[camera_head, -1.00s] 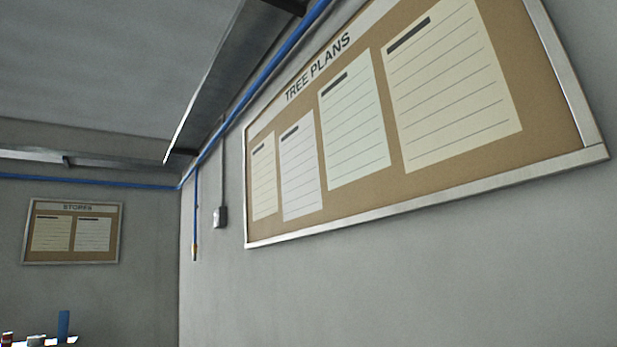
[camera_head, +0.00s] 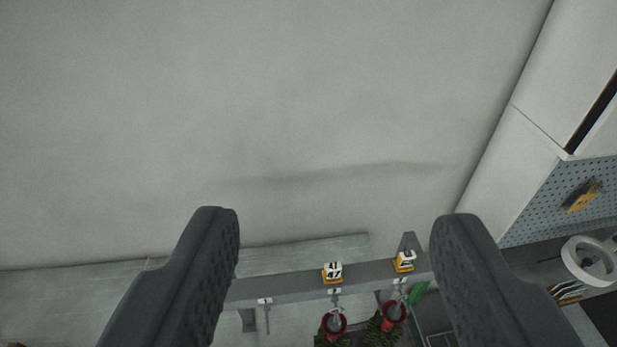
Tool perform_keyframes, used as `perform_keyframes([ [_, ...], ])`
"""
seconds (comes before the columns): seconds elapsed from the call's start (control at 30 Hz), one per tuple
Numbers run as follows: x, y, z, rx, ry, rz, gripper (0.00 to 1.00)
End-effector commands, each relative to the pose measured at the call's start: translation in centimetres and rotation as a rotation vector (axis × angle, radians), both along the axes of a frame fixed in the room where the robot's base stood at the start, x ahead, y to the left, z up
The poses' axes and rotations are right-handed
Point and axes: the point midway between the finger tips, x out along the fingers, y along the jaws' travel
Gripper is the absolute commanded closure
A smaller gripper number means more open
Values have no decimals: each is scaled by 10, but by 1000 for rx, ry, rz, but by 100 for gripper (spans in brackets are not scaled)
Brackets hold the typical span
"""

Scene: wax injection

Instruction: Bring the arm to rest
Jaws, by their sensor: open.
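My gripper (camera_head: 338,220) shows at the bottom of the view. Its two dark ribbed fingers stand wide apart, open, with nothing between the tips. Beyond and below the gap is a grey rail (camera_head: 285,288) with small yellow-and-white numbered blocks, one marked 47 (camera_head: 332,272) and another to its right (camera_head: 404,261). Red-rimmed round items with green below, one on the left (camera_head: 334,324) and one on the right (camera_head: 394,312), hang under these blocks. The fingers appear apart from all of these.
A plain grey wall (camera_head: 270,100) fills most of the view. At the right are pale cabinets (camera_head: 515,165), a pegboard (camera_head: 545,215) with a yellow item (camera_head: 582,197), and a white ring-shaped object (camera_head: 592,262). A grey surface (camera_head: 60,300) lies at lower left.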

Motion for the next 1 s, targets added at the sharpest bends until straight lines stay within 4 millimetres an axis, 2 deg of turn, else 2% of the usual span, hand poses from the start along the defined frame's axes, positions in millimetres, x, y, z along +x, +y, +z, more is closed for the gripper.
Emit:
perform_keyframes([
  [0.17, 0, 0, -32, 0, 1, -1, 46],
  [0.5, 0, 0, -114, 0, 0, -1, 46],
  [0.6, 0, 0, -131, 0, 0, -1, 46],
  [0.7, 0, 0, -140, 0, 0, -1, 46],
  [1.0, 0, 0, -141, 0, -1, -1, 46],
])
